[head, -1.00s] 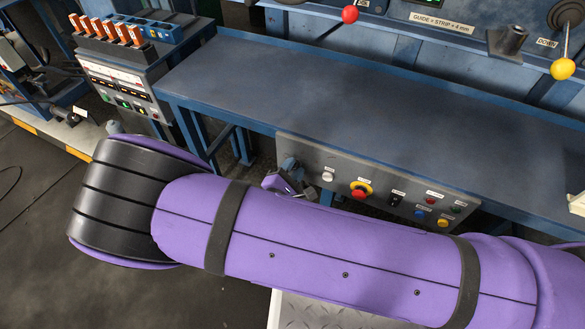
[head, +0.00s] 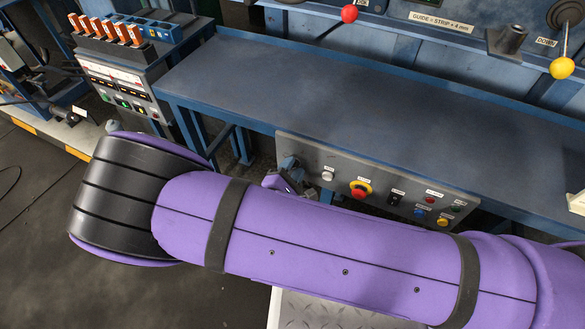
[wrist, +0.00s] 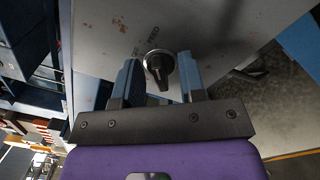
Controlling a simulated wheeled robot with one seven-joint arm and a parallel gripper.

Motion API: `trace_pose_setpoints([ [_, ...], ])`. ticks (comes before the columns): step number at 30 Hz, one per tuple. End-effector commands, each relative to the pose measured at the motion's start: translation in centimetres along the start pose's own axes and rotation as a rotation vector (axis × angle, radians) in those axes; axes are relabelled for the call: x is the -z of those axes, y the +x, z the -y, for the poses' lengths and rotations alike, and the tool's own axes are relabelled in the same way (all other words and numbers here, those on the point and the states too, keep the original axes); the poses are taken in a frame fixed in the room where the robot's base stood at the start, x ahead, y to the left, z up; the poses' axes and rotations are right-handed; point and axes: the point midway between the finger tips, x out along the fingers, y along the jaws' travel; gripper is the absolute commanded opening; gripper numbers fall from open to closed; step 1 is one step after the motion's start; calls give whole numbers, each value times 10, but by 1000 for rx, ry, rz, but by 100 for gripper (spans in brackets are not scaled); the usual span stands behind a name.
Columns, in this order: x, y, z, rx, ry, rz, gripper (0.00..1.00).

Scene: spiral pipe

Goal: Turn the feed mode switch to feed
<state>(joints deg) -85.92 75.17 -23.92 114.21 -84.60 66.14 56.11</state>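The switch (wrist: 158,68) is a black rotary knob with a silver ring on a grey panel, with small lettering beside it in the wrist view. My gripper (wrist: 158,62) is open, with one blue finger on each side of the knob. Gaps show between the knob and both fingers, and I cannot tell how far the fingers reach along it. In the head view only a bit of my gripper (head: 289,163) shows at the left end of the control panel (head: 400,178). The knob between the fingers is hidden there.
The control panel also has a pale knob (head: 328,175), a red emergency stop (head: 359,190) with a yellow ring, and several coloured buttons. A bare blue table (head: 350,95) is above it. My purple arm crosses in front. A console (head: 125,90) stands at the left.

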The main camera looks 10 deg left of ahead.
Motion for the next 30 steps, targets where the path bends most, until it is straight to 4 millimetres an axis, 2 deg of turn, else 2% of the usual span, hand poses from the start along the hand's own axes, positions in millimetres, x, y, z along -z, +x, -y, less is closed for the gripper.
trace_pose_setpoints([
  [5, 0, -11, 0, 0, 1, -1, 37],
  [18, 1, -88, 0, 0, 0, -3, 37],
  [24, 0, -106, 0, 0, 0, -1, 37],
  [30, 0, -109, 0, 0, 0, 0, 37],
])
